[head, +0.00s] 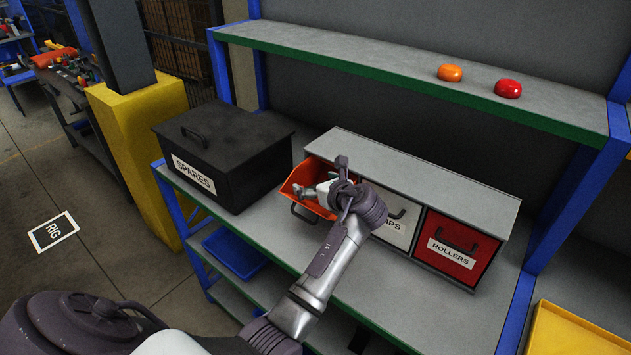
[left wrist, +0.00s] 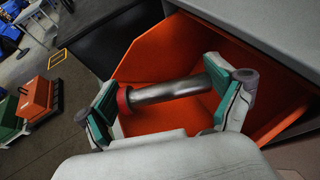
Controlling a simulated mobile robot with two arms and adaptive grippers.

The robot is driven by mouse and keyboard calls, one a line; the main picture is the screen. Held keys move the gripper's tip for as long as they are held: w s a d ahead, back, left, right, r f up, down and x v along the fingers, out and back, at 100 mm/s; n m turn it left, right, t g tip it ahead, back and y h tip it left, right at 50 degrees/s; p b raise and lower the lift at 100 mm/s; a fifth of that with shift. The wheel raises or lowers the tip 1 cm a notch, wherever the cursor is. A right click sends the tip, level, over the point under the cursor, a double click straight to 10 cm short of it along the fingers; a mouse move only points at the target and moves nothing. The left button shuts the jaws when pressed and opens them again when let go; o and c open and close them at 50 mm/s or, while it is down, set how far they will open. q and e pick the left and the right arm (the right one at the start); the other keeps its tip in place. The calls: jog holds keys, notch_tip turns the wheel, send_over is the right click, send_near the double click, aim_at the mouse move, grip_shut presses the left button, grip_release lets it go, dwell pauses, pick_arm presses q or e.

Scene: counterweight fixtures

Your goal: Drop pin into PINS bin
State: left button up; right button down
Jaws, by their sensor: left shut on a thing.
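My left gripper (head: 322,180) is over the open orange bin (head: 312,168) in the head view. In the left wrist view the gripper (left wrist: 168,97) is shut on the pin (left wrist: 168,91), a grey metal cylinder with a red end at its left. The pin lies crosswise between the fingers, above the inside of the orange bin (left wrist: 165,42). In the head view the pin cannot be made out behind the gripper. The bin is pulled out and tilted open; its label does not show. My right gripper is not in view.
A black SPARES box (head: 222,150) stands left of the bin unit (head: 430,177). To the right are a white bin (head: 398,222), its label partly covered, and a red ROLLERS bin (head: 456,250), both shut. An orange button (head: 450,72) and a red button (head: 508,88) sit on the upper shelf.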

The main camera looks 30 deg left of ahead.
pick_arm(q)
jog(key=shift+s+r, duration=0.1)
jog(key=shift+f, duration=0.4)
jog(key=shift+s+d+f, duration=0.1)
jog(key=shift+f, duration=0.1)
jog(key=o, duration=0.9)
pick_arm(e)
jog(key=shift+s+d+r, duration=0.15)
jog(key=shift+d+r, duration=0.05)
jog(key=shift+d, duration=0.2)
pick_arm(q)
jog(key=shift+o, duration=0.2)
jog(key=shift+r, duration=0.4)
jog(key=b+v, duration=0.2)
jog(key=v, duration=1)
jog(key=shift+r, duration=0.25)
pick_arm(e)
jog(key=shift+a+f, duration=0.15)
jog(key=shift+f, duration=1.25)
